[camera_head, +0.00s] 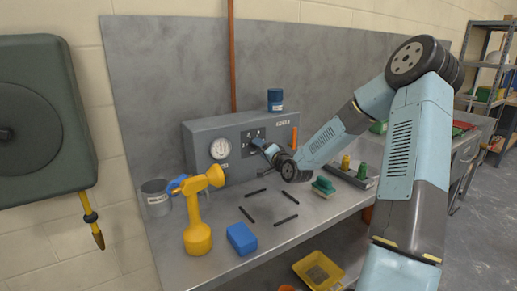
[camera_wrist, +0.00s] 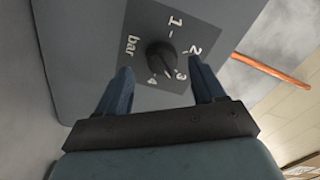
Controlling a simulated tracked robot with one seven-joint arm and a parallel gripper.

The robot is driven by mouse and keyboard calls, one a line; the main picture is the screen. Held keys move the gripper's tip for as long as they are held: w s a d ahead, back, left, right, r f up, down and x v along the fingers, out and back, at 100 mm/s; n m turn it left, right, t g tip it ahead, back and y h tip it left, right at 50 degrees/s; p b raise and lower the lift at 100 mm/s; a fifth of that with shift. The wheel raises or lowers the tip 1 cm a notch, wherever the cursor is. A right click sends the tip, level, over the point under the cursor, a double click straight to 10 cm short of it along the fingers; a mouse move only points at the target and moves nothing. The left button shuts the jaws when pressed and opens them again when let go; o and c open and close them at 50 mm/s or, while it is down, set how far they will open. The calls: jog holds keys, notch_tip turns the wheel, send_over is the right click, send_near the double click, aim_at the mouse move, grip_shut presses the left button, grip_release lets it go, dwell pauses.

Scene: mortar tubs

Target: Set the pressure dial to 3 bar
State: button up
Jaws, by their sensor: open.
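The pressure dial (camera_wrist: 161,54) is a dark round knob on a dark square plate marked 1, 2, 3, 4 and "bar". Its narrow ridge seems to point toward the 3 and 4 side, but the exact mark is unclear. My gripper (camera_wrist: 160,66) is open, with one blue finger on each side of the knob in the picture. I cannot tell whether the fingers touch it. In the head view my gripper (camera_head: 264,147) is at the dial plate (camera_head: 250,136) on the grey box (camera_head: 199,133), and it hides part of the plate.
A white round gauge (camera_head: 220,148) is left of the plate. A blue can (camera_head: 275,99) stands on the box. On the bench are a yellow sprayer (camera_head: 197,238), a blue block (camera_head: 241,238), a grey cup (camera_head: 156,198), several black rods (camera_head: 286,220) and a green-topped brush (camera_head: 323,186).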

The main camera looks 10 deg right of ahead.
jog(key=v, duration=1)
jog(key=shift+s, duration=0.3)
jog(key=shift+c, duration=0.2)
jog(key=w+a+n, duration=0.4)
jog(key=w+n, duration=0.8)
jog(key=w, duration=0.1)
jog(key=shift+r, duration=0.4)
dwell(0.5)
jog(key=shift+c, duration=0.2)
